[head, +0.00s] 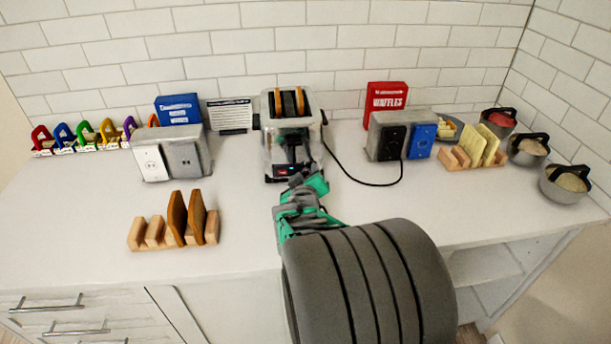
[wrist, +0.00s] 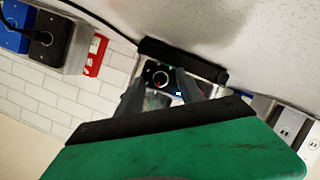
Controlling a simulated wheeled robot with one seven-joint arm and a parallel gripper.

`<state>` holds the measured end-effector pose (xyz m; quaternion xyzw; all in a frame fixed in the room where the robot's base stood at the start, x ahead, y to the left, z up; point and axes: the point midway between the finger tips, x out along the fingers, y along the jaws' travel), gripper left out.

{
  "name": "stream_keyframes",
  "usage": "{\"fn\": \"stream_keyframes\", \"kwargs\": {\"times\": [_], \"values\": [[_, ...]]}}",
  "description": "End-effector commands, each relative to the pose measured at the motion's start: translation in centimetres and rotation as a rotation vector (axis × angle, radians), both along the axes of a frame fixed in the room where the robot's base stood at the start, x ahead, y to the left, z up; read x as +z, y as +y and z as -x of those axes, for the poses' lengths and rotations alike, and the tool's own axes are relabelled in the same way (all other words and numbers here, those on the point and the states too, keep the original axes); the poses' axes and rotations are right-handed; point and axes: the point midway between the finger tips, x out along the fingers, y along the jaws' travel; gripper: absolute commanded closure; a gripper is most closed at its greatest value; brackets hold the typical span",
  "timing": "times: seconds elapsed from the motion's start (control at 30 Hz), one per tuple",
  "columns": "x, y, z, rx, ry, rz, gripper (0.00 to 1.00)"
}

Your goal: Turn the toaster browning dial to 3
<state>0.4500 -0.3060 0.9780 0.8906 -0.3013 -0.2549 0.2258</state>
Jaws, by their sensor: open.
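The silver toaster (head: 267,150) stands against the back wall with two slices of brown bread in its slots. Its dark front faces me, and my gripper hides part of it in the head view. In the wrist view the round black browning dial (wrist: 160,78) shows on the toaster front, with a small lit blue display (wrist: 178,93) beside it. My gripper (head: 300,182) is open in front of the toaster. In the wrist view its two grey fingers (wrist: 159,88) point at the front and appear either side of the dial. I cannot tell whether they touch it. The dial's setting is unreadable.
Left of the toaster are a grey outlet box (head: 163,160), a blue box (head: 178,108) and a small sign (head: 230,115). A wooden rack (head: 140,237) stands at front left. To the right are a second outlet box (head: 387,137), a black cord (head: 358,182) and a red waffles box (head: 386,97).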

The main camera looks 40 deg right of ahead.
Motion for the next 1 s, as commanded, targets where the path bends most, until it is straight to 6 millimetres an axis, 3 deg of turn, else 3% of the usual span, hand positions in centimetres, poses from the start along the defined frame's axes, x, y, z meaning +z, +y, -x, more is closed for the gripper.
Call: {"fn": "stream_keyframes", "kwargs": {"times": [0.2, 0.73, 1.0], "values": [[-0.01, 0.02, -0.04, 0.001, 0.0, -0.001, 0.57], [-0.01, 0.05, -0.04, 0.001, 0.0, -0.002, 1.0], [-0.02, 0.06, -0.03, 0.001, 0.0, -0.002, 1.0]]}}
